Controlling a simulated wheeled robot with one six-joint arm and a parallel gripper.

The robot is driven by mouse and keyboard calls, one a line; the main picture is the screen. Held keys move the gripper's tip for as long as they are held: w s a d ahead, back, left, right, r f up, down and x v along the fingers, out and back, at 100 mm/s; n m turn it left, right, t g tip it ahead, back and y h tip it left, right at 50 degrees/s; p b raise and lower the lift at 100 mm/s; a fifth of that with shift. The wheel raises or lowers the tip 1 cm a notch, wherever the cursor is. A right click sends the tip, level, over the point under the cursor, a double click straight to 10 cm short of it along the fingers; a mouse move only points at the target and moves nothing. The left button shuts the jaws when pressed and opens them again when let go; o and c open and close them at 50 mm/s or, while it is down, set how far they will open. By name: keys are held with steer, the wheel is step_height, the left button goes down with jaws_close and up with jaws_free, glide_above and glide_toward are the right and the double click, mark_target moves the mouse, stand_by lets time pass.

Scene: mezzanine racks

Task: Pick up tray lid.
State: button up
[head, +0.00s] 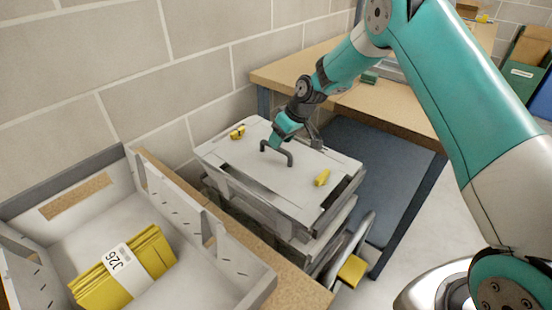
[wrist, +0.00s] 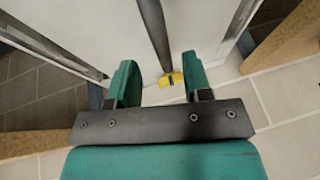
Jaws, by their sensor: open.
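The tray lid (head: 245,163) is a pale grey panel on top of a stack of trays in the head view. A dark arched handle (head: 277,151) rises from its middle. My gripper (head: 279,139) is over the lid at the far end of the handle. In the wrist view my gripper (wrist: 160,62) is open, and the dark handle bar (wrist: 153,30) runs into the gap between the fingertips. I cannot tell whether they touch it.
A pale open box (head: 245,262) with a bundle of yellow envelopes (head: 120,270) labelled J26 stands at the front left. A block wall (head: 190,60) runs close behind the stack. A wooden-topped bench (head: 400,108) stands behind to the right. Open floor (head: 425,215) lies at the right.

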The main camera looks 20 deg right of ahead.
mark_target(276, 159)
steer(key=x, duration=0.4)
steer(key=shift+s+a+p, duration=0.1)
steer(key=shift+a+p, duration=0.05)
steer(key=shift+p, duration=0.15)
jaws_close()
steer(key=shift+r, duration=0.15)
